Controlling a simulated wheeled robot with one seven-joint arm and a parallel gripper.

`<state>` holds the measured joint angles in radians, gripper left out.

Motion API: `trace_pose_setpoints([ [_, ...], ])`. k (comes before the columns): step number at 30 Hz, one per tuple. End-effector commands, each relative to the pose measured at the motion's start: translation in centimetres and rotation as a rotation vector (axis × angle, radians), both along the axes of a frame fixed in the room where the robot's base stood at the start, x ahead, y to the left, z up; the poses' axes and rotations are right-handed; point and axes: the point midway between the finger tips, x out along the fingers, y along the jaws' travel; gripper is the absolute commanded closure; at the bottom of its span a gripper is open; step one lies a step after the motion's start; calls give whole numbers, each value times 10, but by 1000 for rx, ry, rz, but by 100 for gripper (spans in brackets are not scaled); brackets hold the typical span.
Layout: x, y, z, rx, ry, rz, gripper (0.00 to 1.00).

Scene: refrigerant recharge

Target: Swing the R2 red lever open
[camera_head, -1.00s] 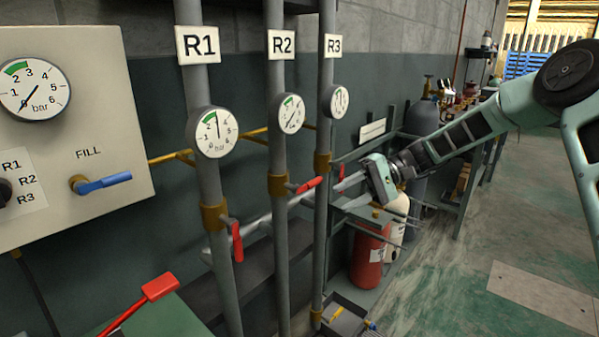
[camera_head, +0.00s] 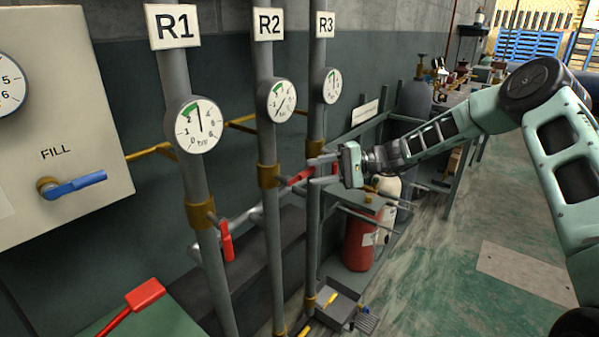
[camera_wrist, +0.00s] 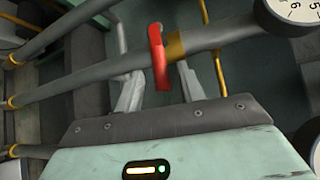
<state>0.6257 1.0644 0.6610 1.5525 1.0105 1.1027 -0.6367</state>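The R2 red lever (camera_head: 299,176) sticks out to the right from the brass valve (camera_head: 268,176) on the middle pipe, below the R2 sign (camera_head: 268,24). My gripper (camera_head: 317,171) is at the outer end of this lever, its fingers pointing left, one above and one below it. In the wrist view the red lever (camera_wrist: 158,58) stands between the two spread fingers (camera_wrist: 160,85), with gaps on both sides. The gripper is open and does not grip it. The fingers partly hide the lever's end in the head view.
The R1 lever (camera_head: 227,241) hangs down on the left pipe. The R3 pipe (camera_head: 315,110) stands close behind my fingers. A blue FILL lever (camera_head: 78,186) is on the panel at left. A red cylinder (camera_head: 360,243) stands below my gripper. The floor at right is clear.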

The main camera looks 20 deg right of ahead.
Motion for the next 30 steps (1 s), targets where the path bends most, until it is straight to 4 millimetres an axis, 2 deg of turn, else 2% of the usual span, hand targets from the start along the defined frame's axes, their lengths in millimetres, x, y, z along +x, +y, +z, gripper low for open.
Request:
trace_pose_setpoints([
  [3,3,23,-2,1,2,3,61],
  [9,7,46,-6,0,0,1,61],
  [21,8,52,-8,0,0,-1,61],
  [22,8,52,-8,0,0,-1,67],
  [25,8,52,-7,0,0,-1,95],
  [26,8,52,-7,0,0,-1,100],
  [30,8,52,-8,0,1,-1,100],
])
